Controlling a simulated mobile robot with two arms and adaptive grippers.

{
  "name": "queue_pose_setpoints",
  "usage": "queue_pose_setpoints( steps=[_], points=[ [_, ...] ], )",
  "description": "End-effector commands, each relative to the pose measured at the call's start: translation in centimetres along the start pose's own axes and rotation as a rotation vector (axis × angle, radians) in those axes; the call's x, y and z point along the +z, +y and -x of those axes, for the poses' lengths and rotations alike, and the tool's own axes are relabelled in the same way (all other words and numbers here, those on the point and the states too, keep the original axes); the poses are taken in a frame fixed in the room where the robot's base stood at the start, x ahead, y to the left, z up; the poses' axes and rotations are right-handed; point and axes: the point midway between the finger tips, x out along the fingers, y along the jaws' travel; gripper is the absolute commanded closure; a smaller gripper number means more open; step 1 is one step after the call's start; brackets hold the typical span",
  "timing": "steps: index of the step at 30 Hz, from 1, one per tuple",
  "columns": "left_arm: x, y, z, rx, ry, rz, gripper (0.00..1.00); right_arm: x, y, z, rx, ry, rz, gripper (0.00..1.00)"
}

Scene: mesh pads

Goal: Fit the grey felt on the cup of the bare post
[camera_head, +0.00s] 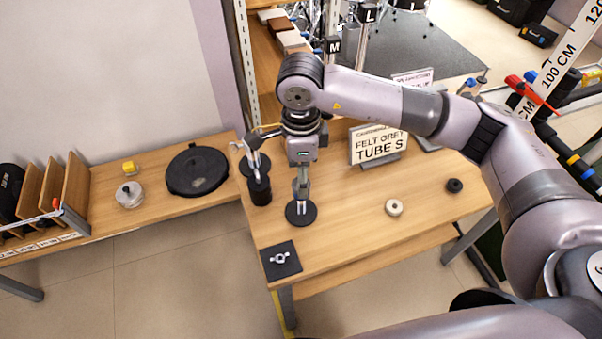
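My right gripper (300,208) reaches down over a round black disc (301,222) near the table's left part. Its fingertips look close together; I cannot tell if anything is between them. A pale grey-beige ring (394,207), possibly the felt, lies on the table to the right, apart from the gripper. A darker ring (454,185) lies farther right. I cannot make out which post is bare. My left gripper is not in view.
A sign reading "FELT GREY TUBE S" (380,145) stands behind the ring. A black square plate with a metal fitting (281,260) lies at the front left corner. The side bench holds a black round lid (197,170) and a metal piece (129,195). The table's front middle is clear.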

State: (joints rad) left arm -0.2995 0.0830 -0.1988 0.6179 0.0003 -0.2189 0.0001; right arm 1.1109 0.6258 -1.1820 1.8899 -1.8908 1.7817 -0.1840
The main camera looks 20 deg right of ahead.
Motion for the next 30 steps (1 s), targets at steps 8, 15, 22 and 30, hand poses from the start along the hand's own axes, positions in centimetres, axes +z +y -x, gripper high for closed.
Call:
queue_pose_setpoints(
  steps=[8,15,22,30],
  points=[
    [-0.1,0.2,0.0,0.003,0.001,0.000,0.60,0.1,-0.1,5.8,-0.007,-0.003,0.002,0.44],
    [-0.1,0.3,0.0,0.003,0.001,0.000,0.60,0.0,-0.1,9.8,-0.003,-0.001,0.001,0.44],
    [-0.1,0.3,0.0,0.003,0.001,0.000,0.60,0.0,0.0,11.0,0.000,0.000,0.000,0.44],
    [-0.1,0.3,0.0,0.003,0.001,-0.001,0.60,0.0,0.0,11.0,0.000,0.000,0.001,0.44]
  ],
)
